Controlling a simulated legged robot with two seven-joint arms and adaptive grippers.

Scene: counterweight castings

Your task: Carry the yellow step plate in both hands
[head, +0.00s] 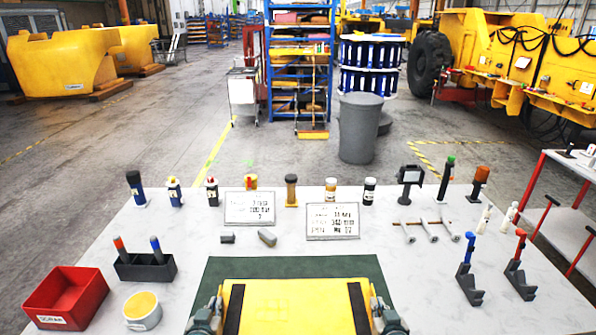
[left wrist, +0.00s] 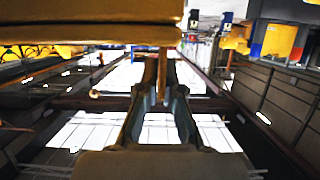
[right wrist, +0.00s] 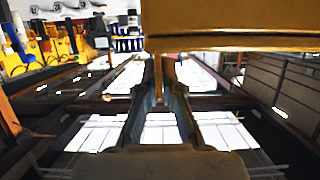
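The yellow step plate (head: 295,308) has black strips along its left and right sides. In the head view it is at the bottom middle, in front of a dark green mat (head: 295,266); its near part is cut off. My left gripper (head: 209,313) is at its left edge and my right gripper (head: 385,313) at its right edge. In the left wrist view the plate (left wrist: 90,28) crosses the top, with my left fingers (left wrist: 162,80) close around a thin part below it. The right wrist view shows my right fingers (right wrist: 158,80) likewise below the plate (right wrist: 235,30).
A red bin (head: 66,298), a dark tool holder (head: 145,268) and a round yellow-topped tub (head: 142,310) stand left on the white table (head: 115,240). Two label signs (head: 332,221), bottles and small tools stand behind the mat. Blue and red-handled tools (head: 467,275) stand right.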

